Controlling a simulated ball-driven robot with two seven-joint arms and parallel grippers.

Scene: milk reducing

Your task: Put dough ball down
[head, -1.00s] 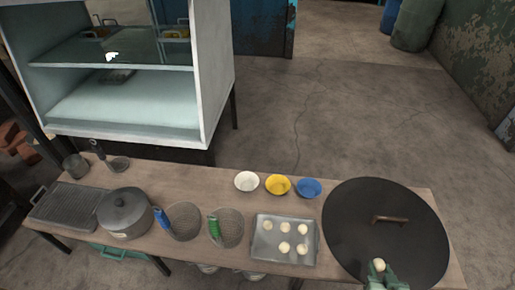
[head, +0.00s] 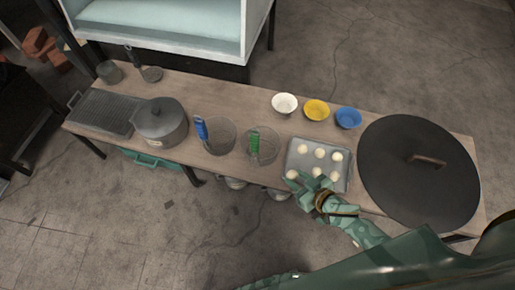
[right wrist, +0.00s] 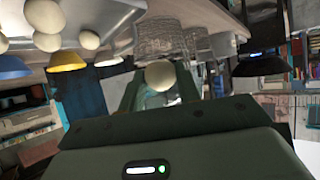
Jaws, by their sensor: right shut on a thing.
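A grey metal tray (head: 347,185) lies on the table, with several pale dough balls (head: 320,153) in rows on it. My right gripper (head: 297,180) is at the tray's front left corner. It is shut on one dough ball (head: 292,174), which also shows between the fingers in the right wrist view (right wrist: 159,75). Whether this ball touches the tray is hard to tell. In the right wrist view, other dough balls (right wrist: 45,16) show at the upper left, apart from the held one. My left gripper is not in view.
A large dark round lid (head: 420,185) lies right of the tray. White (head: 284,103), yellow (head: 316,110) and blue (head: 348,118) bowls stand behind it. A green-handled strainer (head: 265,146), a blue-handled strainer (head: 220,136) and a pot (head: 160,122) are to the left.

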